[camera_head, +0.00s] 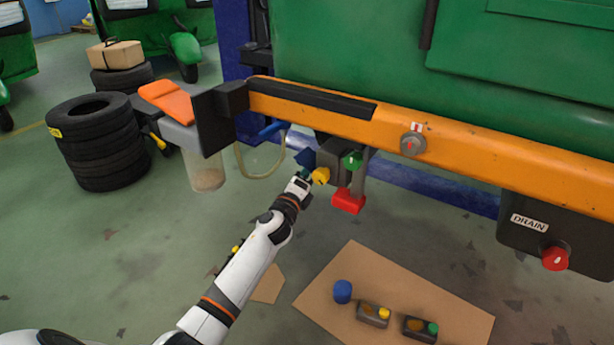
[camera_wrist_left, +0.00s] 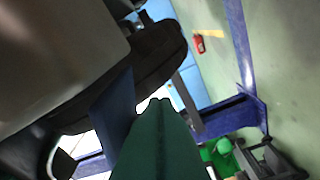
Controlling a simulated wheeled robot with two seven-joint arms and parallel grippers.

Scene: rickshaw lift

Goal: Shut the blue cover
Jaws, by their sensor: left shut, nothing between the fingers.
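The blue cover (camera_head: 305,157) is a small flat flap at the left side of a dark box (camera_head: 333,158) under the orange beam. It stands out from the box, apparently open. In the left wrist view the blue cover (camera_wrist_left: 113,108) is a dark blue panel just left of my fingers. My left gripper (camera_head: 303,177) is shut and empty, just below the flap and close to it; I cannot tell whether they touch. In the left wrist view the left gripper (camera_wrist_left: 158,104) shows as green fingers pressed together. My right gripper is not in view.
A yellow knob (camera_head: 320,176), a green knob (camera_head: 352,159) and a red block (camera_head: 348,201) sit around the box. A blue lever (camera_head: 272,129) and a hose are to its left. A cardboard sheet (camera_head: 440,300) with small parts lies on the floor.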

